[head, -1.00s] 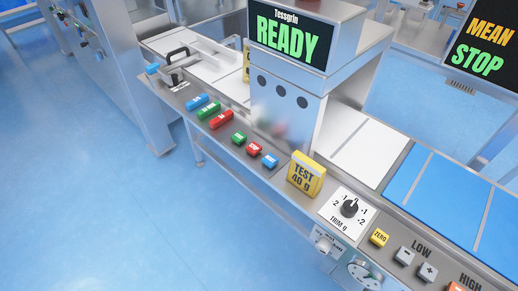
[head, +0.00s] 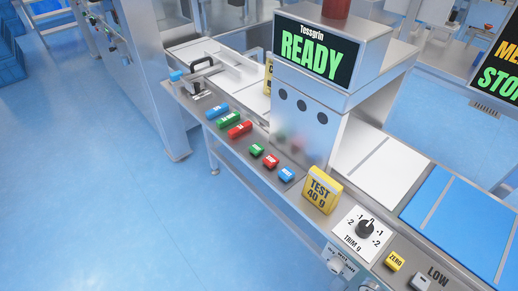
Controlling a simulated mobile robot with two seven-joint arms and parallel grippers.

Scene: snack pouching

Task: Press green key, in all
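Two green keys show in the head view, on the sloping metal front panel (head: 222,152) of the machine. One long green key (head: 228,119) sits between a long blue key (head: 217,111) and a long red key (head: 239,130). A smaller green key (head: 257,150) sits nearer, in a row with a red key (head: 271,161) and a blue key (head: 287,174). The lettering on the keys is too small to read surely. The display (head: 314,54) reads "Tessgrin READY". Neither of my grippers is in view.
A yellow "TEST 40 g" block (head: 322,190), a trim knob (head: 366,228) and a yellow "ZERO" key (head: 395,261) lie along the panel to the right. Blue floor (head: 100,200) in front is clear.

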